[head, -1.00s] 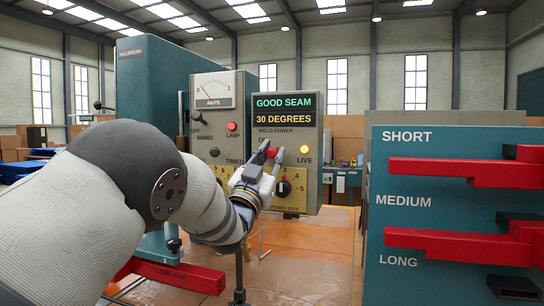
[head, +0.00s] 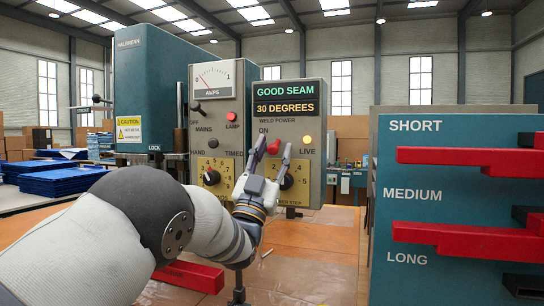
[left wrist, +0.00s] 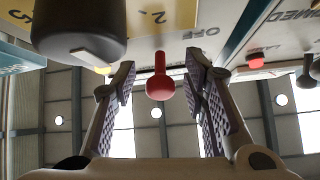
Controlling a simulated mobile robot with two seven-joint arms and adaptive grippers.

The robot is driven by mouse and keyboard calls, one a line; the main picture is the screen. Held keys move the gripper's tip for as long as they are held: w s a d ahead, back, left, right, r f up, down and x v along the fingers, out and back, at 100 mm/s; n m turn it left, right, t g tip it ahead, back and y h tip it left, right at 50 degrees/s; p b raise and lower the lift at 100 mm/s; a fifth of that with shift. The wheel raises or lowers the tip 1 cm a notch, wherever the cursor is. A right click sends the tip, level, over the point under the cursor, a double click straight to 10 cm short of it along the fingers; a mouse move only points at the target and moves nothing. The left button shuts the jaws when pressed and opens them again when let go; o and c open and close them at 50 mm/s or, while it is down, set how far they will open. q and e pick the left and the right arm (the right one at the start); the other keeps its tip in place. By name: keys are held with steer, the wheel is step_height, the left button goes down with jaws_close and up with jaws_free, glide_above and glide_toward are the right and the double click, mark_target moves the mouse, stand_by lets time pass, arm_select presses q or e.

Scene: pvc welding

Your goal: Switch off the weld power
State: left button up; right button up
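The red weld power switch (head: 273,147) sits under the WELD POWER label on the grey control panel (head: 318,170). An ON label shows just above it. In the left wrist view the red switch knob (left wrist: 160,86) hangs between the two finger pads, with gaps on both sides and an OFF label behind. My left gripper (head: 275,143) is open around the switch, one finger to each side. The LIVE lamp (head: 307,140) is to its right; a yellow lamp (left wrist: 103,70) shows in the left wrist view. My right gripper is not in view.
The black power step dial (head: 287,181) is just below the switch, close behind my fingers. The mains panel with its ammeter (head: 213,79) stands to the left. A teal rack (head: 455,180) with red bars fills the right side.

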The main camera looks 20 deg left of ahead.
arm_select(q)
steer(key=v, duration=1.2)
